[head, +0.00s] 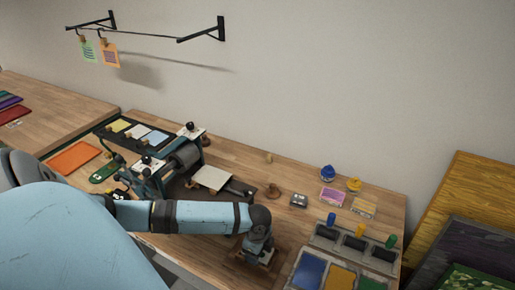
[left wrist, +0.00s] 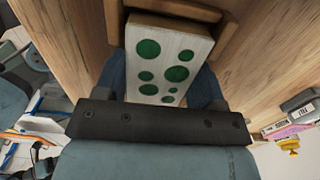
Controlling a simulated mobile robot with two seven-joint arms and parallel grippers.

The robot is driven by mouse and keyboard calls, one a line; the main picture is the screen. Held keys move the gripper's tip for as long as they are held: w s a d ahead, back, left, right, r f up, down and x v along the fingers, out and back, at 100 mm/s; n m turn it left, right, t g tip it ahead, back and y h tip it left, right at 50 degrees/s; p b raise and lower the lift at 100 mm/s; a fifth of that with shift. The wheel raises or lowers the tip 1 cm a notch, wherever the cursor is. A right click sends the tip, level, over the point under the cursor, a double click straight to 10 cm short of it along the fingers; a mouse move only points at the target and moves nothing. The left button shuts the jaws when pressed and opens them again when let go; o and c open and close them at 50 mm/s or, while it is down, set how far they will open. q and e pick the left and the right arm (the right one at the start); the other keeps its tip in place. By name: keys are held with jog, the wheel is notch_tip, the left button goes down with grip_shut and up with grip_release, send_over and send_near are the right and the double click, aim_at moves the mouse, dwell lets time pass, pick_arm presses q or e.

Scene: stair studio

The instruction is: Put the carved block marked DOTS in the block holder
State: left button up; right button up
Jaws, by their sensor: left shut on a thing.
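The block marked DOTS (left wrist: 165,55) is pale with several green dots on its face. It shows in the left wrist view between the fingers of my left gripper (left wrist: 168,88), which is shut on it. In the head view my left gripper (head: 263,252) points down over the block holder (head: 236,265), a brown wooden frame near the table's front edge. The holder's wooden rim (left wrist: 228,38) also shows beside the block's far end in the left wrist view. I cannot tell whether the block is seated in the holder or just above it. My right gripper is not in view.
Right of the holder are ink trays (head: 352,243) with coloured handles and colour pads (head: 311,270). A press (head: 182,160) stands to the left. Behind are a grey block (head: 299,201), a pink block (head: 332,197), and blue (head: 327,173) and yellow (head: 354,184) items.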

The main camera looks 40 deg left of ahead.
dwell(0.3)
pick_arm(q)
jog(key=o, duration=1)
notch_tip(320, 180, up, 3)
jog(key=p, duration=0.3)
jog(key=shift+r, duration=2.45)
